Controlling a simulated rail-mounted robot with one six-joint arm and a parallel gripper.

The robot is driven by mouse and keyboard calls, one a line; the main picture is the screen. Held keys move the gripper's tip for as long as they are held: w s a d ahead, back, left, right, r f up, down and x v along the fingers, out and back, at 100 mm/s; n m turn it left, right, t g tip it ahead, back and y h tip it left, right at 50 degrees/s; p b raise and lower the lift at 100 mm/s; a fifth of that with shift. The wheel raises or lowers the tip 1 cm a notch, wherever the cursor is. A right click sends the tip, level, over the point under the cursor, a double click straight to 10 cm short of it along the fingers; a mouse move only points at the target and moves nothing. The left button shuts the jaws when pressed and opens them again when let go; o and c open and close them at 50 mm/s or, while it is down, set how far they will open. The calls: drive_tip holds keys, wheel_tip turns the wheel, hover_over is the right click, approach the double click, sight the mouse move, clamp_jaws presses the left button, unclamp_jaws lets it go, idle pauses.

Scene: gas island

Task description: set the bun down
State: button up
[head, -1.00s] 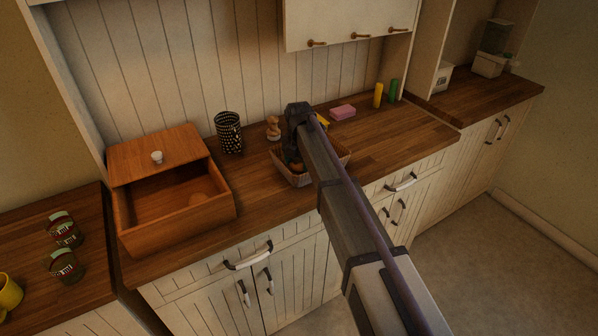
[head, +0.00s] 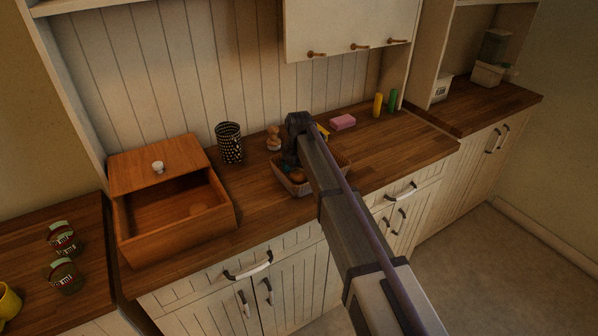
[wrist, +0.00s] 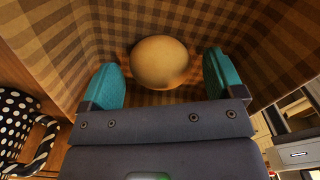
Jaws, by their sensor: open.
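The bun (wrist: 159,62) is round and light brown. In the wrist view it lies on brown checked cloth inside the basket (wrist: 62,50). My gripper (wrist: 160,76) is open, with one teal finger on each side of the bun and a visible gap at both sides. In the head view the basket (head: 305,188) stands on the wooden counter, and my gripper (head: 289,161) reaches down into it. My arm hides part of the basket, and the bun (head: 297,176) shows only as a small patch there.
A black dotted holder (head: 229,143), a wooden figure (head: 273,138) and a pink sponge (head: 343,122) stand behind the basket.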

sight(300, 172)
wheel_tip(300, 172, up, 12)
drive_tip(key=p, duration=1.1)
drive_tip(key=shift+f, duration=0.2)
drive_tip(key=s+d+m, duration=1.1)
drive_tip(key=s+m, duration=0.3)
drive_tip(key=s, duration=0.1)
drive_tip(key=s+d+m, duration=1.2)
drive_tip(key=s+m, duration=0.3)
drive_tip(key=s, duration=0.1)
drive_tip(key=shift+s+m, duration=0.15)
drive_tip(key=shift+m, duration=0.15)
drive_tip(key=shift+f+b, duration=0.3)
drive_tip(key=shift+b, duration=0.15)
